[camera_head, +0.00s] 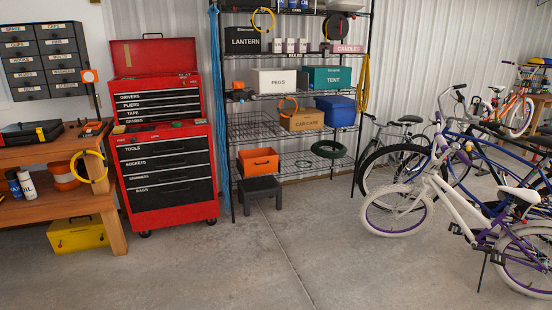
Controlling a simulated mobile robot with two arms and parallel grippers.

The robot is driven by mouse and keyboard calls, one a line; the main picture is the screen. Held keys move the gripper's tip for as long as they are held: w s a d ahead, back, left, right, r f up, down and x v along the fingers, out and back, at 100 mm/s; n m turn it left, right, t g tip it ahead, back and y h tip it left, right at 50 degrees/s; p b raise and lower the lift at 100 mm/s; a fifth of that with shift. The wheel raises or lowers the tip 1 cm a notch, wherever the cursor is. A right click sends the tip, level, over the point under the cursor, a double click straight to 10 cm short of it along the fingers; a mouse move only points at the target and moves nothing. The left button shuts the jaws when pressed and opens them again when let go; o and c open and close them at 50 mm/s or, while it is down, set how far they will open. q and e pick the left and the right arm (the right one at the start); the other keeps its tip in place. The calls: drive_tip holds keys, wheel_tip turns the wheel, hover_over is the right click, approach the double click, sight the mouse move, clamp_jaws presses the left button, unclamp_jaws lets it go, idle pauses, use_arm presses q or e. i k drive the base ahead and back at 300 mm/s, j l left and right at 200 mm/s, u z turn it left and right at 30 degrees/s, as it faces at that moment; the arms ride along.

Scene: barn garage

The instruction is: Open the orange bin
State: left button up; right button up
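An orange bin (258,162) sits at the left end of the lowest wire shelf of the metal rack, near the floor. Its front is plain orange with a small dark mark, and a darker strip shows along its top. I cannot tell from here whether its lid is open or shut. Neither of my grippers shows in the head view.
A small black step stool (260,191) stands on the floor in front of the bin. A red tool chest (172,219) is left of the rack (361,125), a wooden workbench (115,229) further left. Several bicycles (425,190) fill the right. The concrete floor (290,260) in front is clear.

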sight(256, 161)
drive_tip(key=i+z, duration=0.2)
drive_tip(key=i, duration=2.1)
